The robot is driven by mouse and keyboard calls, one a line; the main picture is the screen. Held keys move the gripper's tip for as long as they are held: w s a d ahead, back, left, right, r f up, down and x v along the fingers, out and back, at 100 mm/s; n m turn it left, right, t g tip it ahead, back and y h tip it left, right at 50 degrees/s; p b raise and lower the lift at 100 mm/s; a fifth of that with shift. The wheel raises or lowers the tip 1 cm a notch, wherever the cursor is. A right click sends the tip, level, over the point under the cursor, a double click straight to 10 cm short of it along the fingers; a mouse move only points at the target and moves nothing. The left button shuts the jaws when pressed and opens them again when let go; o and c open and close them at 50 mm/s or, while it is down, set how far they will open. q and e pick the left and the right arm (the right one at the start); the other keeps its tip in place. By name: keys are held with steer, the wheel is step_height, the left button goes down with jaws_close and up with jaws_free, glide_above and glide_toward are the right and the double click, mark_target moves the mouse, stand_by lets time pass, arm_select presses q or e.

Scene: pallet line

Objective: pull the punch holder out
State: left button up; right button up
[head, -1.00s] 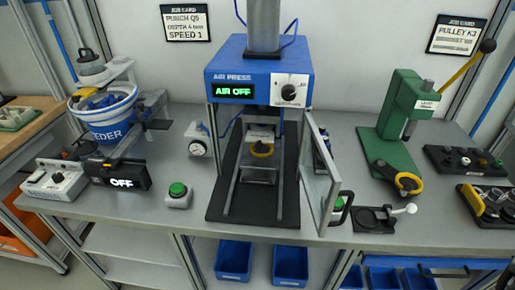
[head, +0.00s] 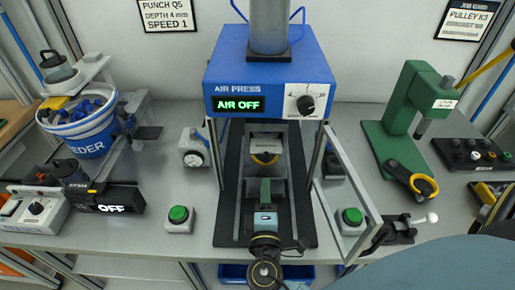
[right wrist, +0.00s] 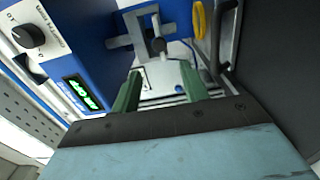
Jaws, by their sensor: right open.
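The blue air press (head: 270,75) stands in the middle of the bench, its display reading AIR OFF. Inside its frame, under the head, is a grey block with a yellow ring (head: 266,158), which looks like the punch holder. The yellow ring also shows at the top of the right wrist view (right wrist: 199,20). My right gripper (head: 265,187) is low in front of the press opening, below the ring in the head view. Its green fingers (right wrist: 160,88) are apart with nothing between them, and the ring is clear of them. My left gripper is not in view.
The press's clear guard door (head: 352,190) stands open on the right. Green buttons (head: 179,215) flank the press. A green hand press (head: 410,110) stands to the right, the blue feeder bowl (head: 85,125) to the left.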

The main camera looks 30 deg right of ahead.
mark_target(266, 161)
steer(key=p+x, duration=0.1)
steer(key=x, duration=0.6)
steer(key=shift+w+d+r+p, duration=0.15)
steer(key=shift+w+d+p, duration=0.1)
steer(key=shift+d+p, duration=0.1)
steer(key=x, duration=0.3)
steer(key=shift+w+d, duration=0.15)
steer(key=shift+w, duration=0.1)
steer(key=shift+w+d+p, duration=0.2)
steer(key=shift+w+p, duration=0.1)
steer(key=shift+w, duration=0.1)
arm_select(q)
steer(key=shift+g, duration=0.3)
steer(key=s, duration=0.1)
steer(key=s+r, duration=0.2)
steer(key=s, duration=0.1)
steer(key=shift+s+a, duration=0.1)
arm_select(e)
jaws_close()
